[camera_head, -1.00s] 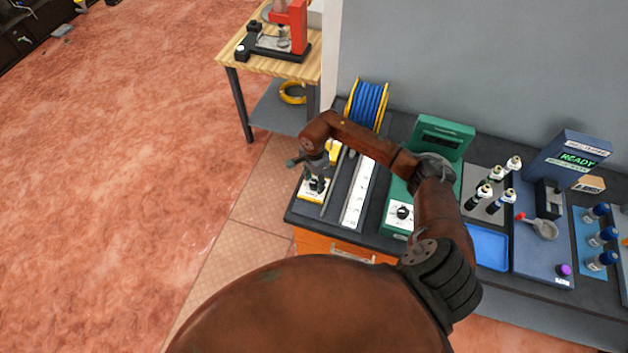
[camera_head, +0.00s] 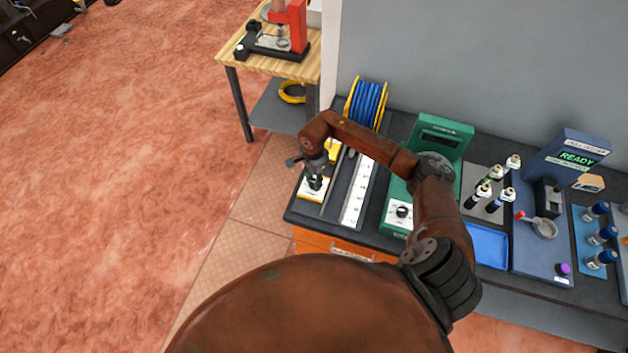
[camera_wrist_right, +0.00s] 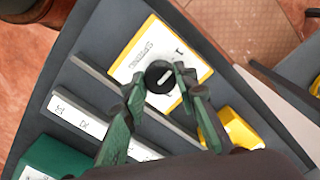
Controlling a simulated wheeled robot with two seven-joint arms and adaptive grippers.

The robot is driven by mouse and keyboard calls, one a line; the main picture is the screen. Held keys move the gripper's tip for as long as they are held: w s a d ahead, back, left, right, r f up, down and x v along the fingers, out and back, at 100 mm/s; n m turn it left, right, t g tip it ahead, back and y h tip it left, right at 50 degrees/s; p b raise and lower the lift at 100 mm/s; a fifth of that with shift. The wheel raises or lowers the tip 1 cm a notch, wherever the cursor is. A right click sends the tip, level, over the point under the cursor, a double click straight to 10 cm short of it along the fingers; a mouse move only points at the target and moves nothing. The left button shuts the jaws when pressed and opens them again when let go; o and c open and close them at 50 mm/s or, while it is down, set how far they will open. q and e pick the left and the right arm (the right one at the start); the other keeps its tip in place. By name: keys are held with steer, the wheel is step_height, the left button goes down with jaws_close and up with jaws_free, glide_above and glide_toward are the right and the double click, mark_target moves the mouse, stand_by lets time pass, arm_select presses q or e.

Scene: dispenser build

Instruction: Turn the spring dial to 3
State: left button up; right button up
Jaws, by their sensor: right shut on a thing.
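The spring dial is a round black knob (camera_wrist_right: 160,75) with a white pointer line, on a white plate with a yellow border (camera_wrist_right: 143,48) lettered "SPRING". My right gripper (camera_wrist_right: 162,77) is shut on the knob, one finger on each side. In the head view my right gripper (camera_head: 314,181) points down over the plate (camera_head: 311,193) at the left end of the bench, and it hides most of the knob. A digit shows on the plate near the knob, but I cannot read the pointer's setting for certain. My left gripper is not in view.
Right of the plate lie a grey rail and a white marked scale (camera_head: 357,196). A green device (camera_head: 436,140) with its own black knob (camera_head: 402,211) stands further right. A blue wire spool (camera_head: 366,104) stands behind.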

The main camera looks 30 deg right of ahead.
steer(key=shift+m, duration=0.4)
steer(key=m+b, duration=0.2)
steer(key=m, duration=0.1)
steer(key=shift+f+m, duration=0.1)
steer(key=shift+m, duration=0.3)
steer(key=m+b, duration=0.1)
steer(key=m, duration=0.1)
steer(key=shift+m, duration=0.4)
steer(key=m, duration=0.3)
steer(key=shift+m, duration=0.3)
steer(key=m, duration=0.2)
steer(key=shift+m+b, duration=0.4)
steer(key=m, duration=0.3)
steer(key=shift+m, duration=0.3)
steer(key=m, duration=0.6)
steer(key=shift+w+d+p, duration=0.1)
steer(key=shift+p, duration=0.2)
steer(key=shift+m, duration=0.3)
